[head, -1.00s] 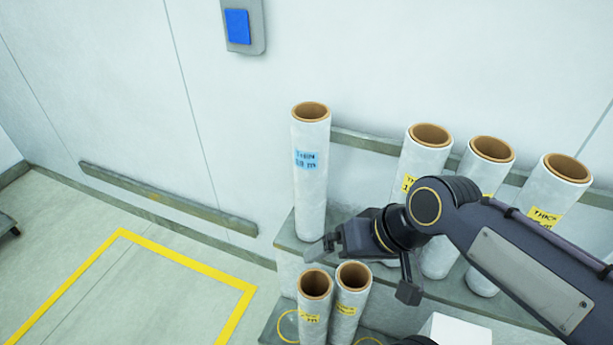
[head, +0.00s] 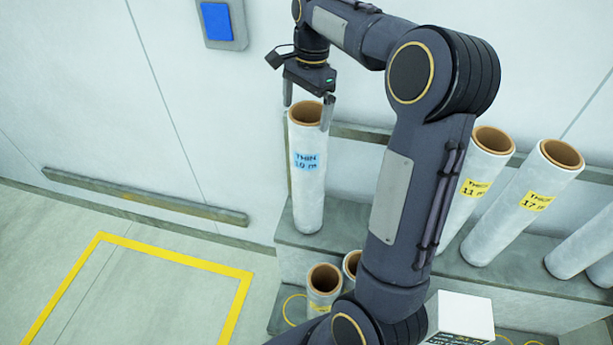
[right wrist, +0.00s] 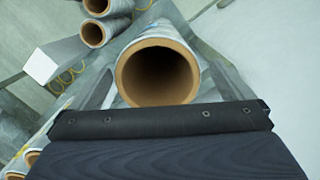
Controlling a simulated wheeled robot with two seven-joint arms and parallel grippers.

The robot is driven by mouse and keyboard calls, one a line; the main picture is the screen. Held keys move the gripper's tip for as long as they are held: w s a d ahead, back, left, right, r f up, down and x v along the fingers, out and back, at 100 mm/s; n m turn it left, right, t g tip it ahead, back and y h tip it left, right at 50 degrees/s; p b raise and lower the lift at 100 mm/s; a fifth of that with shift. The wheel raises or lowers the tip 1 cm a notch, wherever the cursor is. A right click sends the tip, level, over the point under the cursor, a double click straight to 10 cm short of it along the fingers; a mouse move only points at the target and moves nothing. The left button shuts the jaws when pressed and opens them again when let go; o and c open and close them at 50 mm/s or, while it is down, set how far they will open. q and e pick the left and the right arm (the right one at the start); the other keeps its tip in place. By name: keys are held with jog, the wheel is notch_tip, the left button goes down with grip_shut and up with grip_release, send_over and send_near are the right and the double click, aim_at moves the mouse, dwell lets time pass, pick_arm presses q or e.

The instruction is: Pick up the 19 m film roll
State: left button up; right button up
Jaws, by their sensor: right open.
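A tall white film roll (head: 309,200) with a brown core stands upright at the left end of the grey shelf. Its blue label reads THIN and a blurred number that could be 10 m or 19 m. My right gripper (head: 307,113) points down over its top, open, with one finger on each side of the rim. In the right wrist view the open end of the roll (right wrist: 158,72) sits between the two spread fingers (right wrist: 160,92). I cannot tell whether the fingers touch it. My left gripper is not in view.
Several yellow-labelled THICK rolls (head: 525,200) lean on the shelf (head: 345,222) to the right. Two shorter rolls (head: 323,283) stand on the lower step, partly behind my arm. A white box (head: 462,312) is at the lower right. A yellow floor outline (head: 170,255) lies left.

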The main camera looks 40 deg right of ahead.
aim_at(308, 146)
notch_tip(308, 146, down, 5)
jog(key=shift+s+d+f, duration=0.1)
jog(key=shift+s+d, duration=0.05)
jog(key=shift+c, duration=0.4)
jog(key=c, duration=1.7)
jog(key=shift+c, duration=0.3)
jog(key=shift+r, duration=0.2)
